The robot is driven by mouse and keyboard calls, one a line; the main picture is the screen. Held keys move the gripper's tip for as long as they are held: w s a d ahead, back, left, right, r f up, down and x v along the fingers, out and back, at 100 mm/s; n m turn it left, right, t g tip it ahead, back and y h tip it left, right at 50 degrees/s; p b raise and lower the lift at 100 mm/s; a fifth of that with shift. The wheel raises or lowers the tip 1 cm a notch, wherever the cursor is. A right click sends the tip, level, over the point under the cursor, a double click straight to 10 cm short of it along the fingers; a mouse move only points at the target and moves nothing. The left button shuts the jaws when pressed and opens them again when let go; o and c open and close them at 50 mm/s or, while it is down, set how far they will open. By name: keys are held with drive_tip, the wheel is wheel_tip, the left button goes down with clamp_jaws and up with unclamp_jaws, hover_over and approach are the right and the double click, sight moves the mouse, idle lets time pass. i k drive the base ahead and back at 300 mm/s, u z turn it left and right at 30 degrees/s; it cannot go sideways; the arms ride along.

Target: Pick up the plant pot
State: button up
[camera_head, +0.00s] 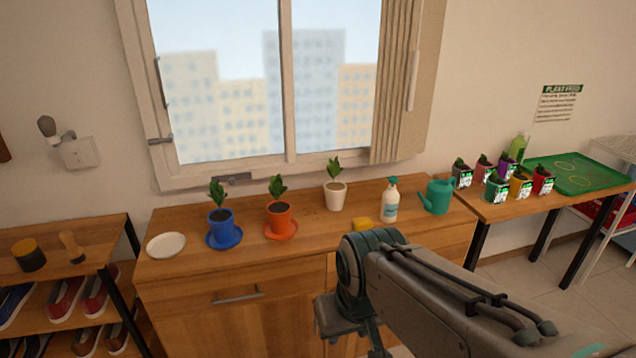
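Three potted plants stand upright on the wooden cabinet below the window. The blue pot (221,227) is on a blue saucer (210,242) at the left. The orange pot (279,219) is on an orange saucer (293,234) in the middle. The white pot (335,199) stands to the right and farther back, directly on the cabinet top, with dark crumbs beside it. Each holds a small green plant. My arm comes in from the lower right and bends down in front of the cabinet, apart from the pots. My gripper is not in view.
Several small pots and a green tray (567,173) are on the right table. A shoe shelf (75,243) stands left.

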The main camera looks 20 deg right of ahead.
sight(335, 191)
drive_tip(key=z, duration=0.75)
drive_tip(key=i, duration=1.75)
drive_tip(key=u, duration=0.75)
